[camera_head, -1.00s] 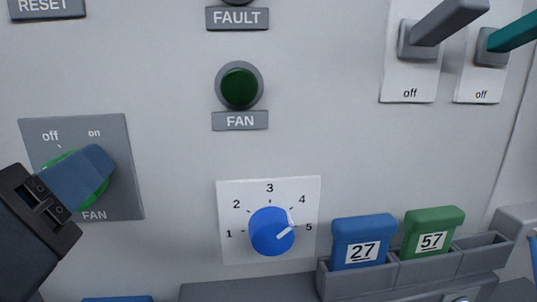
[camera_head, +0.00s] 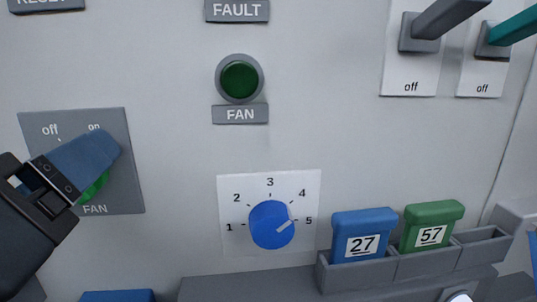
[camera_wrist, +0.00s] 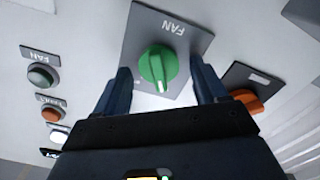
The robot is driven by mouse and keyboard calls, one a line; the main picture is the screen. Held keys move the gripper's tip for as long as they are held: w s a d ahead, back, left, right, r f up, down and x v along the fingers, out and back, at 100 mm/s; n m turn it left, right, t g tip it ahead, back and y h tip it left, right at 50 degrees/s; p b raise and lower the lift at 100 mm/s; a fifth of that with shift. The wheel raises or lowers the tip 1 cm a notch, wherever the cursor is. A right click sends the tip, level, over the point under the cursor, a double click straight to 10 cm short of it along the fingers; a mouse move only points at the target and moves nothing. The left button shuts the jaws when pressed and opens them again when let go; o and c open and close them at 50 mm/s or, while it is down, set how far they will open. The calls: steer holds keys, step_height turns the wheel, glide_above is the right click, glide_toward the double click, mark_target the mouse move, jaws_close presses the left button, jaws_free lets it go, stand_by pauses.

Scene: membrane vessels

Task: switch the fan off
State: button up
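The fan switch is a green rotary knob (camera_wrist: 158,66) on a grey plate (camera_wrist: 200,38) marked FAN, with "off" at left and "on" at right in the head view. The knob (camera_head: 95,187) is mostly hidden there behind my gripper (camera_head: 100,155). In the wrist view my gripper (camera_wrist: 167,82) is open, with one blue finger on each side of the knob and gaps between. The knob's pale pointer mark faces the gripper in that view; which label it points to I cannot tell. The FAN lamp (camera_head: 239,79) is dark green and looks unlit.
A blue dial (camera_head: 271,225) numbered 1 to 5 is right of the switch. A grey rack (camera_head: 362,278) holds blue tag 27 (camera_head: 365,222) and green tag 57 (camera_head: 430,212). Two levers marked off (camera_head: 420,45) (camera_head: 492,52) project at upper right. An orange knob (camera_wrist: 247,101) sits beside the plate.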

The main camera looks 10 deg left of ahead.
steer(key=b+v, duration=0.1)
steer(key=v, duration=0.6)
steer(key=shift+s+b, duration=0.4)
